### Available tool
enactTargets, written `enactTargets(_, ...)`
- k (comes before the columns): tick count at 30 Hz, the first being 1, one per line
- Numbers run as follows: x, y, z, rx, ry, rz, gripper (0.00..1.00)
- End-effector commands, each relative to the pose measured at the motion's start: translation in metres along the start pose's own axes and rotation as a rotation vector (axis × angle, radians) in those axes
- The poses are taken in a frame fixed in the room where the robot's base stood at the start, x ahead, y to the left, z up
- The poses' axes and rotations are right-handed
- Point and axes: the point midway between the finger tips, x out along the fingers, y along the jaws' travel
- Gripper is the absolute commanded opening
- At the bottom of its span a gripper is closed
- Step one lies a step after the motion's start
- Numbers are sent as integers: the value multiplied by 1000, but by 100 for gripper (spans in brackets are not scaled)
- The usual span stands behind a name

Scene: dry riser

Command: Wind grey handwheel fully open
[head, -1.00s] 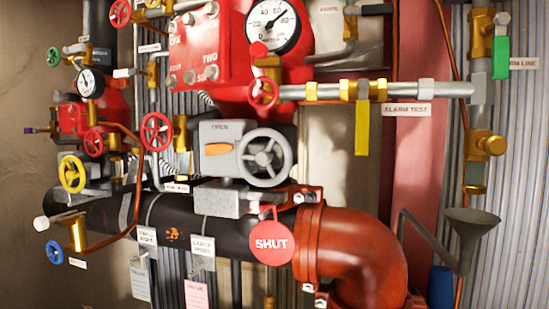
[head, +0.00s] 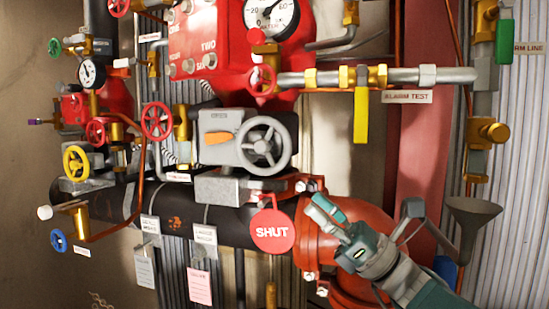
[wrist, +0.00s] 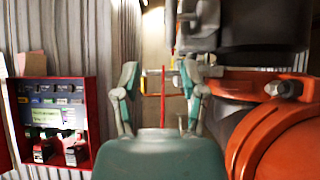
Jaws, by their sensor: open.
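The grey handwheel (head: 264,145) is a spoked wheel on the front of a grey gearbox (head: 218,138) with an orange indicator in the upper middle of the head view. The indicator slants up to the right in its window. A red SHUT tag (head: 272,231) hangs below the wheel. My gripper (head: 325,212) is in front of the orange-red pipe elbow, below and right of the handwheel and apart from it. In the wrist view my gripper (wrist: 160,80) has its fingers spread with nothing between them. The handwheel is not clearly seen there.
The black pipe (head: 115,205) runs left from the elbow (head: 345,220). A yellow lever (head: 361,115) hangs at the upper right, and a grey funnel (head: 473,212) stands right of my arm. Small red and yellow handwheels crowd the left. A red-framed panel (wrist: 55,120) shows in the wrist view.

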Motion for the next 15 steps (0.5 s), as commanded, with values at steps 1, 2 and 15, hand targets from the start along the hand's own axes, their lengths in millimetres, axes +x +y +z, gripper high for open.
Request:
enactTargets(1,0,-8,5,18,-40,-15,54)
enactTargets(2,0,-11,7,27,-60,-21,54)
enactTargets(15,40,-21,23,44,-105,-32,54)
